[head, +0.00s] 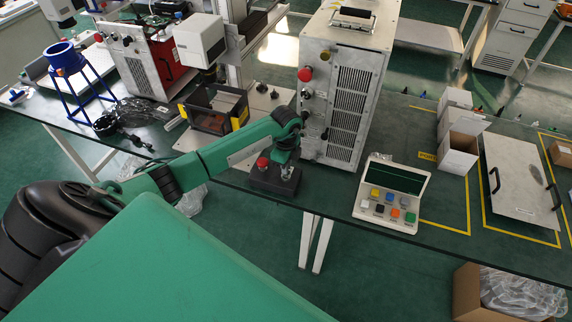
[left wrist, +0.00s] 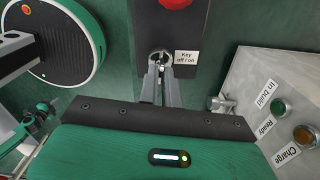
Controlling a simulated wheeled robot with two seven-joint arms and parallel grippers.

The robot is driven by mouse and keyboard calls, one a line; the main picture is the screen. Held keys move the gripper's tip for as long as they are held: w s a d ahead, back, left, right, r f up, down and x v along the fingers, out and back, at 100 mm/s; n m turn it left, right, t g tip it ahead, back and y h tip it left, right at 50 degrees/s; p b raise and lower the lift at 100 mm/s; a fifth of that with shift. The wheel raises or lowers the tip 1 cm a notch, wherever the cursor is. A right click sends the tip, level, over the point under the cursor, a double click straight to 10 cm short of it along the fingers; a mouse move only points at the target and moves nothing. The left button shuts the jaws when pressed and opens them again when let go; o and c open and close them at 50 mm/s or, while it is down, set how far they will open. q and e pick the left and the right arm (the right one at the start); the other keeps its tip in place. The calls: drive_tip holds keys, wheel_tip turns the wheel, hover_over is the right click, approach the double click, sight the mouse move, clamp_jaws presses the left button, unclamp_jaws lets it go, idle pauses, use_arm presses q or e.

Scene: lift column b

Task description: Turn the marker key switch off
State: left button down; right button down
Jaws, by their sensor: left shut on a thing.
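The key switch sits on a dark control box (head: 262,182) at the front edge of the table in the head view. The box carries a red button (head: 262,162). In the left wrist view, the key switch (left wrist: 158,55) shows as a round metal collar beside a white label (left wrist: 187,57) reading "Key off / on". My left gripper (left wrist: 160,68) has its two fingers close together at the collar, shut on the key. The fingertips hide most of the key, so I cannot tell which way it points. In the head view, my left gripper (head: 287,171) is over the box's right part. My right gripper is not in view.
A tall grey cabinet (head: 343,95) stands right behind the box. A panel with coloured buttons (head: 390,195) lies to the right. A dark open bin (head: 215,108) is behind my left forearm. In the wrist view, a panel with "Ready" and "Charge" buttons (left wrist: 279,107) is at the right.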

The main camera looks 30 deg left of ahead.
use_arm(q)
drive_tip(key=shift+r+n, duration=0.1)
drive_tip(key=shift+n, duration=0.7)
drive_tip(key=c, duration=1.6)
unclamp_jaws()
wheel_tip(320, 180, up, 14)
drive_tip(key=b, duration=0.3)
drive_tip(key=shift+f, duration=0.2)
